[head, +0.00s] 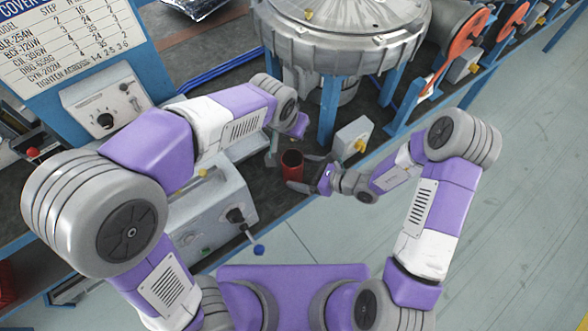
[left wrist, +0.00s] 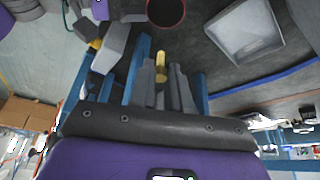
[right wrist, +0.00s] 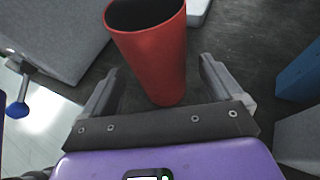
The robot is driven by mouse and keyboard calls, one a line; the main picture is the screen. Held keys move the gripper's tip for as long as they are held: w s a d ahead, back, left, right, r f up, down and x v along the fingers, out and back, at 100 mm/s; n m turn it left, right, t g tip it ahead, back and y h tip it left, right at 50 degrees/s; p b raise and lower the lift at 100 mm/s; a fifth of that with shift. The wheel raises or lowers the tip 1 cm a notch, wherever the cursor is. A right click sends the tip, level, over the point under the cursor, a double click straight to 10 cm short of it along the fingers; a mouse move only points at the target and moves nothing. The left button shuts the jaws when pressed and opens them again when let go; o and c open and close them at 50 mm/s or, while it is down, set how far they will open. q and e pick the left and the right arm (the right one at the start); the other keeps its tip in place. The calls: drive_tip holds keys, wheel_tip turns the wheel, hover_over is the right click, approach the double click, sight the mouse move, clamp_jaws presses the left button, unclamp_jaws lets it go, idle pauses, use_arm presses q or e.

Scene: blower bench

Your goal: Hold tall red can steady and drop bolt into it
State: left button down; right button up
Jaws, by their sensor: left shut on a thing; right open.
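The tall red can (head: 292,166) stands upright on the dark bench top between my two grippers in the head view. My right gripper (head: 308,170) is open with its fingers around the can; in the right wrist view the can (right wrist: 152,55) stands between the spread fingers (right wrist: 160,66), with visible gaps at both sides. My left gripper (left wrist: 163,72) is shut on a small brass-yellow bolt (left wrist: 160,64), which sticks out past the fingertips. The can's dark open mouth (left wrist: 166,10) shows at the top of the left wrist view, apart from the bolt. The can's inside is too dark to read.
A large round grey blower housing (head: 345,40) on blue legs stands behind the can. A grey control box (head: 215,205) with a blue-knobbed lever (head: 258,249) stands at the left. A small box with a yellow knob (head: 354,140) is at the right. A grey tray (left wrist: 243,32) lies on the bench.

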sight(301, 172)
drive_tip(key=shift+x, duration=1.85)
drive_tip(key=shift+c, duration=0.4)
drive_tip(key=c, duration=1)
